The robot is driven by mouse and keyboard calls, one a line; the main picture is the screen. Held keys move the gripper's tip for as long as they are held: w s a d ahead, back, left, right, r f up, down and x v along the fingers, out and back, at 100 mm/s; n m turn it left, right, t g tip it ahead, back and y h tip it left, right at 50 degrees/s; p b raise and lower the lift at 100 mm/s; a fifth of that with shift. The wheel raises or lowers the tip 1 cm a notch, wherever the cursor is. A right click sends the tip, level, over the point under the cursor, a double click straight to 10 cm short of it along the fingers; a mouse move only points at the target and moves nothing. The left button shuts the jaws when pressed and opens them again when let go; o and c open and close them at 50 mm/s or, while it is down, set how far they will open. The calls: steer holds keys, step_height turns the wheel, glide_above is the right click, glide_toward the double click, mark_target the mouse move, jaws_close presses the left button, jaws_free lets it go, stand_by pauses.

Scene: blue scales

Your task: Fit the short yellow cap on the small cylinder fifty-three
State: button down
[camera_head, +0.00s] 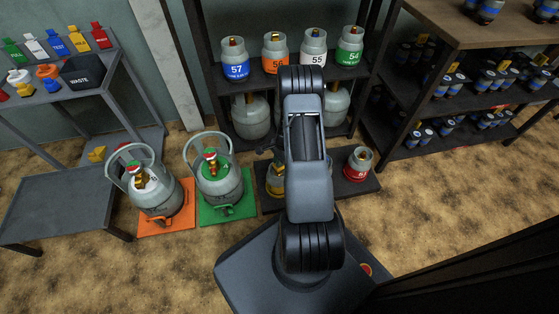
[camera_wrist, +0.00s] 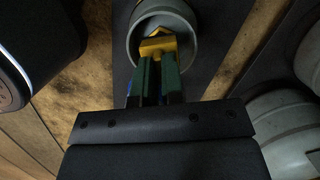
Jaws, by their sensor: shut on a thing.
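My gripper (camera_wrist: 158,62) is shut on the short yellow cap (camera_wrist: 158,46). The cap is at the fingertips, inside the round grey collar of a small cylinder (camera_wrist: 136,38). The fingers and cap hide most of the collar's inside, so I cannot tell whether the cap touches or sits on the valve. In the head view this cylinder (camera_head: 275,184) has a yellow band and stands on a dark mat. My arm covers part of it, and its number is not readable. My gripper is mostly hidden behind my arm there.
A red-banded small cylinder (camera_head: 358,164) stands at the mat's right end. Two larger cylinders stand left on an orange mat (camera_head: 180,222) and a green mat (camera_head: 236,212). A shelf behind holds cylinders 57, 56 (camera_head: 279,54), 55 and 54. A black waste bin (camera_head: 85,74) is at upper left.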

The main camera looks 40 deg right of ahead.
steer(key=shift+f+b, duration=0.45)
steer(key=shift+f, duration=0.25)
steer(key=c, duration=1.2)
jaws_free()
steer(key=shift+o, duration=0.2)
steer(key=shift+s, duration=0.1)
